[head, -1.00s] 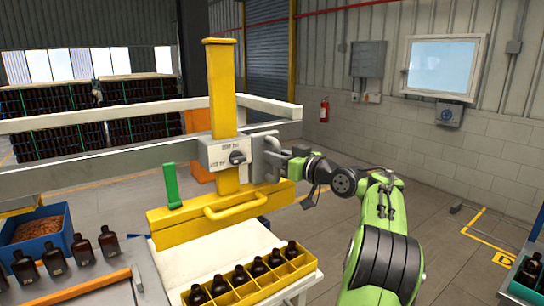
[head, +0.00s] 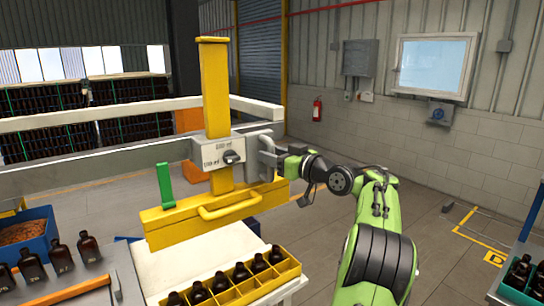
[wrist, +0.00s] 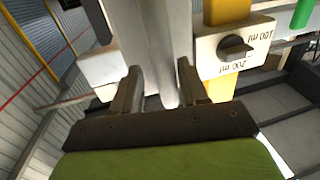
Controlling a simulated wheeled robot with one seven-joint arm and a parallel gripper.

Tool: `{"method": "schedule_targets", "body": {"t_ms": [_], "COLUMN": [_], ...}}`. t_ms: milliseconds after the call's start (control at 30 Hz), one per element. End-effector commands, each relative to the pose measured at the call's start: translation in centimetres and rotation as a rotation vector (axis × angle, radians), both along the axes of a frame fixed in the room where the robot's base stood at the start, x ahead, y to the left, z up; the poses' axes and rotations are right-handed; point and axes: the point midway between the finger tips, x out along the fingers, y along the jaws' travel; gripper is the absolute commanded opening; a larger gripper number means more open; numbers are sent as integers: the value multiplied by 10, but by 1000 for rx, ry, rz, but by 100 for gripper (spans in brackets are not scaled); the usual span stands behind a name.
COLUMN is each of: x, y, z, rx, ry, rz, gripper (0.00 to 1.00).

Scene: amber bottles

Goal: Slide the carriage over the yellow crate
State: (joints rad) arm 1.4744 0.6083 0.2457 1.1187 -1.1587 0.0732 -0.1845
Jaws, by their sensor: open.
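The carriage (head: 222,152) is a grey block with a dial, on a yellow upright with a wide yellow bar and loop handle below. It rides on a grey beam. The yellow crate (head: 262,293) holds several amber bottles along its back row; its front row shows empty cells. In the head view it lies below and slightly right of the carriage's yellow bar. My gripper (head: 279,163) is at the grey handle (head: 262,150) on the carriage's right side. In the wrist view, my open fingers (wrist: 158,82) stand either side of the grey handle bar (wrist: 160,45); contact is unclear.
The crate stands on a white table (head: 190,260). Amber bottles (head: 62,257) and a blue bin (head: 25,235) are at the left. A green lever (head: 164,187) sits on the yellow bar. Another bottle crate (head: 520,280) is at the right edge. Floor behind my arm is clear.

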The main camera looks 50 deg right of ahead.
Motion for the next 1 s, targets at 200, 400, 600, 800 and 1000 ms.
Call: {"method": "schedule_targets", "body": {"t_ms": [200,400,600,800,1000], "x": [0,-31,-89,-137,-156], "y": [1,3,6,11,13], "z": [0,-2,-3,-2,-1], "rx": [0,-2,-1,1,2], "ry": [0,0,0,-2,-1], "rz": [4,-2,-5,-4,0], "gripper": [43,43,43,43,43]}}
